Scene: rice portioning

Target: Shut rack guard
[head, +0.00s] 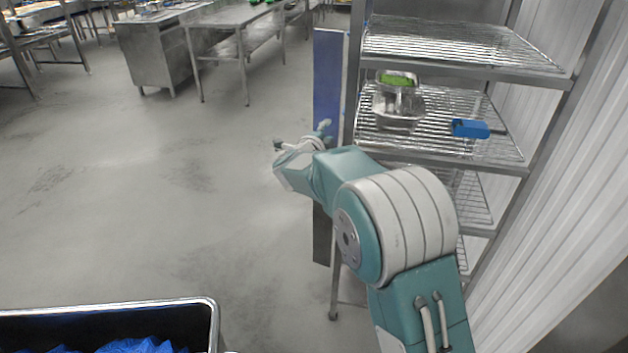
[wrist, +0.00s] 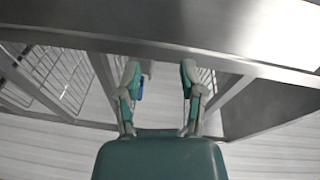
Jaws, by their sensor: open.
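The rack (head: 350,100) stands at the right in the head view, with its wire shelves open to view. A tall narrow panel, blue above and dark grey below, stands upright along the rack's left side; I take it to be the guard (head: 328,75). My gripper (head: 302,136) is in front of this panel, left of the rack post, with its fingers spread. In the wrist view my gripper (wrist: 160,75) is open and empty, its fingertips just below a broad grey metal surface (wrist: 160,38). I cannot tell whether they touch it, or which part it is.
Metal pans (head: 398,105), one with green contents, and a blue-headed tool (head: 470,128) lie on a rack shelf. A black bin (head: 213,320) with blue contents is at lower left. Steel tables (head: 235,15) stand at the back. The floor left of the rack is clear.

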